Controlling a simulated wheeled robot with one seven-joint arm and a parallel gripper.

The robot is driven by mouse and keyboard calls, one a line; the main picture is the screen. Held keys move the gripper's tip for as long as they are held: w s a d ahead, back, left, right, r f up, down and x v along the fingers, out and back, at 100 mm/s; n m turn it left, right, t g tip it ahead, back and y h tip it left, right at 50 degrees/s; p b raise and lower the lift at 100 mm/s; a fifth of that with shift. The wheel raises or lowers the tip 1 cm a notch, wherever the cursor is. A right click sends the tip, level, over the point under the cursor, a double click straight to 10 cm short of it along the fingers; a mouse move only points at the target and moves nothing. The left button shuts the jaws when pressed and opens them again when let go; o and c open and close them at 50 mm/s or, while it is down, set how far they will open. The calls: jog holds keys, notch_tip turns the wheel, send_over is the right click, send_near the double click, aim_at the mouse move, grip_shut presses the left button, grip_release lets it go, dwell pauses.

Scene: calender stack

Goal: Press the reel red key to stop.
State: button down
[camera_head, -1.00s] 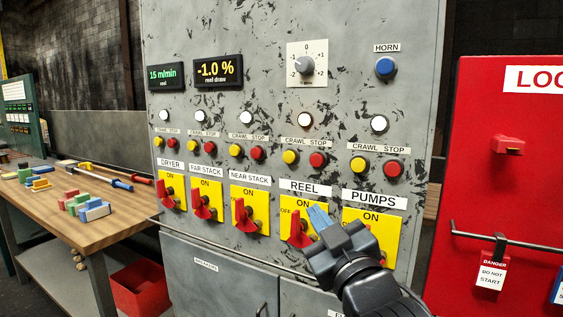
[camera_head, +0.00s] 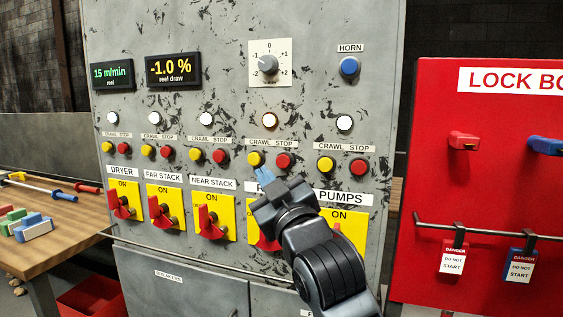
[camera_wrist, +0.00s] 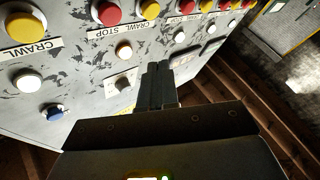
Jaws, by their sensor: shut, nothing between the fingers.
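The reel red key (camera_head: 283,161) is the red STOP button above the REEL label, right of the yellow CRAWL button (camera_head: 255,159). In the wrist view, which sees the panel upside down, the key (camera_wrist: 105,12) is near the top edge. My gripper (camera_head: 264,174) is shut and empty. Its blue tips appear just below the yellow CRAWL button, left of and below the red key. I cannot tell whether they touch the panel. My gripper covers most of the REEL label and switch. In the wrist view its dark fingers (camera_wrist: 157,80) point up the picture.
The lamp above the reel buttons (camera_head: 269,120) has an orange ring. The pumps STOP button (camera_head: 358,167) and near-stack STOP button (camera_head: 221,157) flank the reel pair. Rotary switches (camera_head: 208,219) line the panel below. A red lock board (camera_head: 440,180) stands right, a wooden table (camera_head: 60,254) left.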

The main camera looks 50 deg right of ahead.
aim_at(283, 166)
jog(key=shift+w+d+p, duration=0.1)
jog(key=shift+w+d, duration=0.3)
jog(key=shift+d, duration=0.75)
jog(key=shift+w+d+p, duration=0.15)
jog(key=shift+w+d, duration=0.3)
jog(key=shift+d, duration=0.75)
jog(key=shift+w+d+p, duration=0.1)
jog(key=shift+w+d, duration=0.3)
jog(key=shift+d, duration=0.75)
jog(key=shift+d, duration=0.15)
jog(key=shift+w+d, duration=0.1)
jog(key=shift+d, duration=0.15)
jog(key=shift+w+d, duration=0.2)
jog(key=shift+d, duration=0.3)
jog(key=shift+a, duration=0.1)
jog(key=shift+s+a, duration=0.35)
jog(key=shift+a, duration=0.45)
jog(key=a, duration=0.1)
jog(key=s+a, duration=0.1)
jog(key=a, duration=0.2)
jog(key=shift+s+a, duration=0.35)
